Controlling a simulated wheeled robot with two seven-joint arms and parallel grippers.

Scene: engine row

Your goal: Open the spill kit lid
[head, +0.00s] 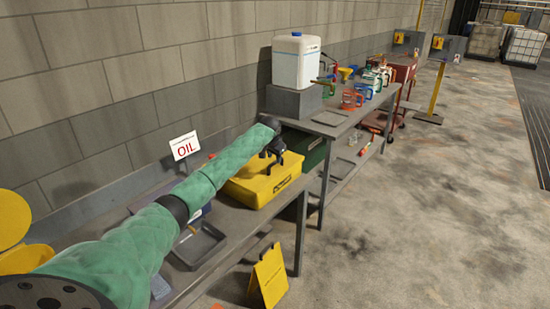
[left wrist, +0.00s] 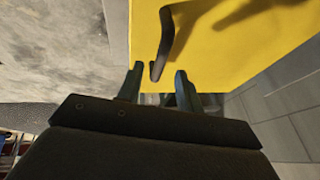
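The spill kit is a yellow box (head: 255,192) on the near grey bench in the head view. Its yellow lid (left wrist: 240,50) fills the upper right of the left wrist view and looks shut. A dark bar handle (left wrist: 166,40) stands on the lid. My left gripper (head: 276,162) is over the lid at the handle; it also shows in the left wrist view (left wrist: 158,82). Its fingers are apart, and the near end of the handle appears between or just beyond them. I cannot tell whether they touch it. My right gripper is not in view.
An OIL sign (head: 185,146) and a dark tray (head: 200,245) are near my left arm. A white jerrycan (head: 296,62) stands on a grey block behind the kit. A yellow floor sign (head: 268,277) stands before the bench. The floor at right is clear.

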